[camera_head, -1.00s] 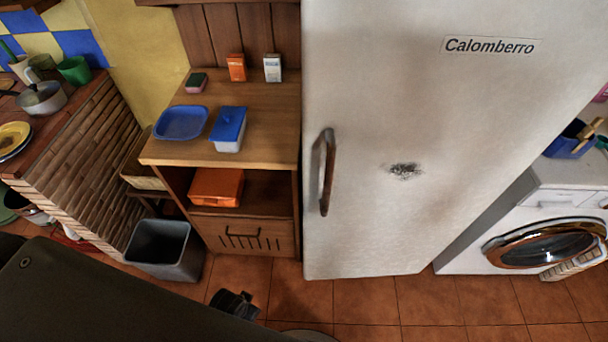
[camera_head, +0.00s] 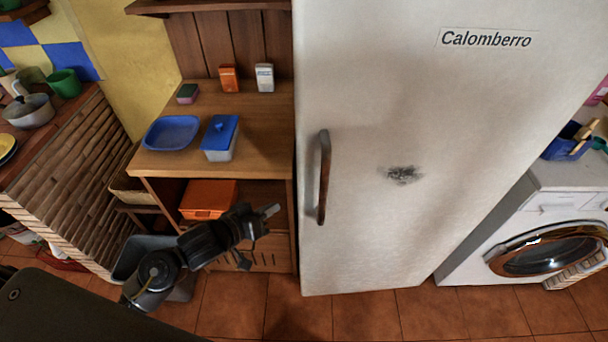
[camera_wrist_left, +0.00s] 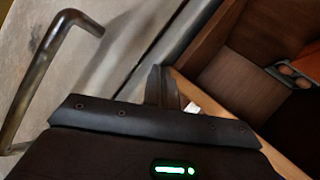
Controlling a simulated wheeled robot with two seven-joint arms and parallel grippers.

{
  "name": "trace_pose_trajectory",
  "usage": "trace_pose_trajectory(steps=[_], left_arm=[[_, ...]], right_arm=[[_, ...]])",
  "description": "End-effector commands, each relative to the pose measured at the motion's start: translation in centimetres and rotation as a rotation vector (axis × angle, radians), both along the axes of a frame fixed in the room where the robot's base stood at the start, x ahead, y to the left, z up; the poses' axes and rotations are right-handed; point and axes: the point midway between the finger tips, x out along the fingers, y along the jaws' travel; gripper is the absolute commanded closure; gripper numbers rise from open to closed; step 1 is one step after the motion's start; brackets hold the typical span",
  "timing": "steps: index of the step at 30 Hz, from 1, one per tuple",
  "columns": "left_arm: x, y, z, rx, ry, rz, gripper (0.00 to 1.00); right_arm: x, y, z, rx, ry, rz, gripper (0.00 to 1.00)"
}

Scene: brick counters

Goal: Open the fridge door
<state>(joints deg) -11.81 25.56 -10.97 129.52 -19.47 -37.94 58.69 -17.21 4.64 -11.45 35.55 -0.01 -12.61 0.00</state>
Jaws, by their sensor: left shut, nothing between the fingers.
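The white fridge (camera_head: 390,90) stands upright in the head view with its door shut. Its dark vertical handle (camera_head: 323,178) is on the left side of the door. My left gripper (camera_head: 268,211) is in front of the wooden cabinet, left of the handle and apart from it. Its fingers are shut with nothing between them. In the left wrist view, the handle (camera_wrist_left: 40,75) is at the upper left, and the fingers (camera_wrist_left: 162,88) point toward the gap between fridge and cabinet. My right gripper is not in view.
The wooden cabinet (camera_head: 265,150) beside the fridge holds a blue tray (camera_head: 171,132), a blue-lidded container (camera_head: 220,138) and an orange box (camera_head: 208,199). A grey bin (camera_head: 130,258) is partly behind my left arm. A washing machine (camera_head: 540,240) stands at right. Floor before the fridge is clear.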

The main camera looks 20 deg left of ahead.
Motion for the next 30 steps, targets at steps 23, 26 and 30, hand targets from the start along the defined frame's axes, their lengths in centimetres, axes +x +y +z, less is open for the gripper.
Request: trace_pose_trajectory(steps=[23, 26, 30], left_arm=[[-0.3, 1.1, 14.4, -0.919, 0.666, -0.679, 1.0], [-0.4, 1.1, 14.5, -0.923, 0.674, -0.682, 1.0], [-0.3, 0.3, 14.6, -0.924, 0.672, -0.685, 1.0]], right_arm=[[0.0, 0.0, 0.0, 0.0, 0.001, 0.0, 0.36], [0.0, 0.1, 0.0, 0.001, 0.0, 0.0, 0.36], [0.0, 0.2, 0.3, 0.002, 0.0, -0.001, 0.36]])
